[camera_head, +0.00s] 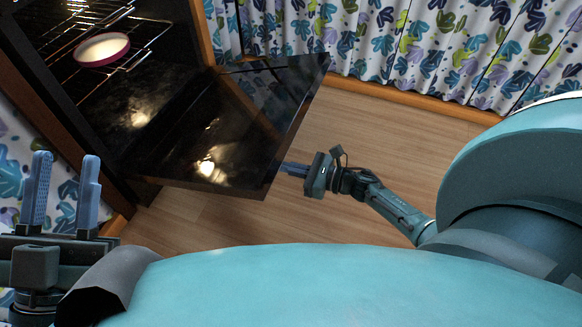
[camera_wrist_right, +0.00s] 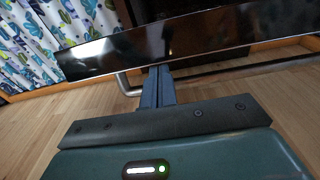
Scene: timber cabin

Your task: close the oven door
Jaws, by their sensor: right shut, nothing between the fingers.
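The oven door (camera_head: 240,125) hangs open, its dark glass inner face towards the head camera. The oven (camera_head: 110,90) is at the upper left, its inside lit. In the right wrist view the door's edge (camera_wrist_right: 200,38) runs across the top, with a metal handle bar (camera_wrist_right: 235,69) below it. My right gripper (camera_head: 284,168) is shut and empty, its fingertips at the door's outer side near the lower corner. In the right wrist view its closed fingers (camera_wrist_right: 157,80) point at the door; contact is unclear. My left gripper (camera_head: 65,170) is open and empty, at the far left.
A red-rimmed dish (camera_head: 102,49) sits on the oven rack (camera_head: 68,60). Patterned curtains (camera_head: 420,45) hang along the back and show at the left edge. The wooden floor (camera_head: 350,125) right of the door is clear.

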